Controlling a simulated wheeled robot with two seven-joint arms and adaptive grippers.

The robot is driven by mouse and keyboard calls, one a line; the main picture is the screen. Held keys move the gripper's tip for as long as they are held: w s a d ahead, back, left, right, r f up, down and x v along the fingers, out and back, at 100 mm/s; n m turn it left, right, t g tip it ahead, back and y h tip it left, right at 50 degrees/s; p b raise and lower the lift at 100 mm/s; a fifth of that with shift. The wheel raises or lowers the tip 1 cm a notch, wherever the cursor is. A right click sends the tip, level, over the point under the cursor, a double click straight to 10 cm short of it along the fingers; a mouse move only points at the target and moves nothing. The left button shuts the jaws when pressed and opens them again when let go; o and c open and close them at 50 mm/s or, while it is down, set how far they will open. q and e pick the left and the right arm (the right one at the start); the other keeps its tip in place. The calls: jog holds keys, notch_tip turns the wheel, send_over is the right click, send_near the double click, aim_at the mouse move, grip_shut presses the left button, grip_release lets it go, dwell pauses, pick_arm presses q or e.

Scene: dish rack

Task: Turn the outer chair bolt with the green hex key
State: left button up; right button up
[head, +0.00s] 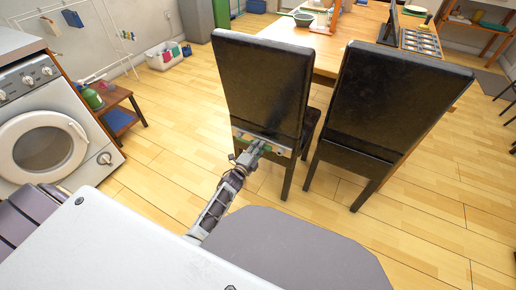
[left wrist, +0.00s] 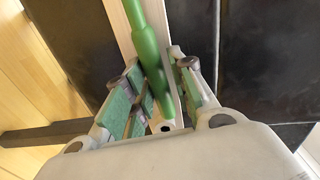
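The green hex key shows large in the left wrist view (left wrist: 146,42), running down between the fingers of my left gripper (left wrist: 160,88). The finger pads are close on both sides of it, and the gripper looks shut on it. In the head view, my left gripper (head: 256,149) is at the lower back of the left black chair (head: 262,85), in front of a pale wooden strip (head: 284,151). The gripper hides part of the strip. The bolts are too small to tell clearly, and whether the key touches one is hidden. My right gripper is out of view.
A second black chair (head: 385,105) stands close on the right, by a wooden table (head: 328,58). A washing machine (head: 45,125) and a small wooden shelf (head: 122,98) are at the left. The wooden floor (head: 170,150) between them and the chairs is clear.

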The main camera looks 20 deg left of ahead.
pick_arm(q)
jog(key=shift+a+f+m+b, duration=0.1)
jog(key=shift+f+m+b, duration=1.65)
jog(key=shift+b, duration=0.55)
jog(key=shift+f, duration=0.1)
jog(key=f+m+b, duration=0.1)
jog(key=b, duration=0.1)
jog(key=a+f+m+b, duration=0.1)
jog(key=f+m+b, duration=0.1)
jog(key=b, duration=0.1)
jog(key=shift+a+f, duration=0.1)
jog(key=shift+f, duration=0.15)
jog(key=shift+w+a+f+m, duration=0.1)
jog(key=shift+w+f+m, duration=0.1)
jog(key=shift+m, duration=0.15)
dwell(0.8)
